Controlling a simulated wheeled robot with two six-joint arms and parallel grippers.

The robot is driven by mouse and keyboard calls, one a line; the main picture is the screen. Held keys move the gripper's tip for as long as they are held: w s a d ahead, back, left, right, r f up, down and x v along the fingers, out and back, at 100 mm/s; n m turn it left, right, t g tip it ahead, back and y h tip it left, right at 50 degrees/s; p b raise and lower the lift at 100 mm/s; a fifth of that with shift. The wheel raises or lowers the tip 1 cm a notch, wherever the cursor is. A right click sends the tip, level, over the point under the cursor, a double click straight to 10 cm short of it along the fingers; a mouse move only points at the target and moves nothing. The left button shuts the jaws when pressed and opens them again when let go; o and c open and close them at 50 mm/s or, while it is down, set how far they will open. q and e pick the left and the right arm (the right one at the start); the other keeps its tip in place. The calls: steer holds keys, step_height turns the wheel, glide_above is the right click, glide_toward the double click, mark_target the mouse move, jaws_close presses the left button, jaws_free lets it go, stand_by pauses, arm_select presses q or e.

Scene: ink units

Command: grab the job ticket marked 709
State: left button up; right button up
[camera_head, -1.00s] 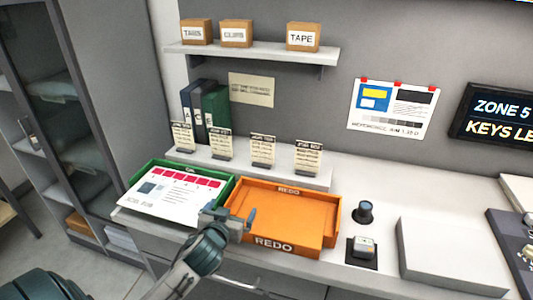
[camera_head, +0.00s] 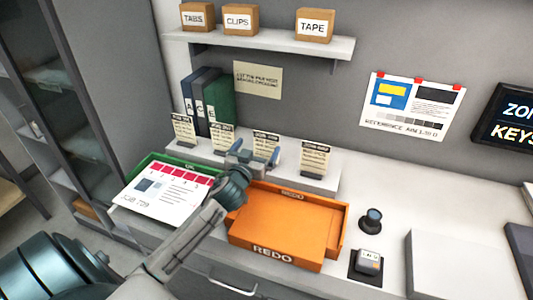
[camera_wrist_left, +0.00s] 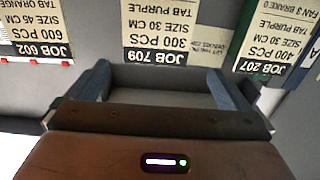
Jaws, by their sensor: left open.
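The job ticket marked 709 (camera_wrist_left: 158,30) is a cream card with a black band, upside down in the left wrist view, ahead of and between my fingers. In the head view it appears to be the third ticket from the left (camera_head: 266,138), standing on the low ledge, its lower part hidden by my gripper. My left gripper (camera_head: 254,150) is open and empty, just in front of it; it also shows in the wrist view (camera_wrist_left: 165,88). Tickets 602 (camera_wrist_left: 38,30) and 207 (camera_wrist_left: 270,45) flank it. My right gripper is not in view.
An orange REDO tray (camera_head: 285,250) lies below my gripper's right. A green tray (camera_head: 150,162) with a printed sheet (camera_head: 165,190) is on the left. Binders (camera_head: 218,105) stand behind the tickets, and a shelf (camera_head: 265,45) with boxes hangs above.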

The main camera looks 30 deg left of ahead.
mark_target(266, 137)
arm_select(q)
steer(key=shift+w+a, duration=0.1)
steer(key=shift+w, duration=0.3)
steer(key=p+x, duration=0.3)
steer(key=x, duration=0.1)
steer(key=shift+d+r, duration=0.15)
steer(key=shift+d, duration=0.15)
steer(key=shift+w, duration=0.45)
steer(key=shift+a, duration=0.1)
steer(key=shift+s, duration=0.1)
steer(key=c, duration=1)
steer(key=shift+c, duration=1.2)
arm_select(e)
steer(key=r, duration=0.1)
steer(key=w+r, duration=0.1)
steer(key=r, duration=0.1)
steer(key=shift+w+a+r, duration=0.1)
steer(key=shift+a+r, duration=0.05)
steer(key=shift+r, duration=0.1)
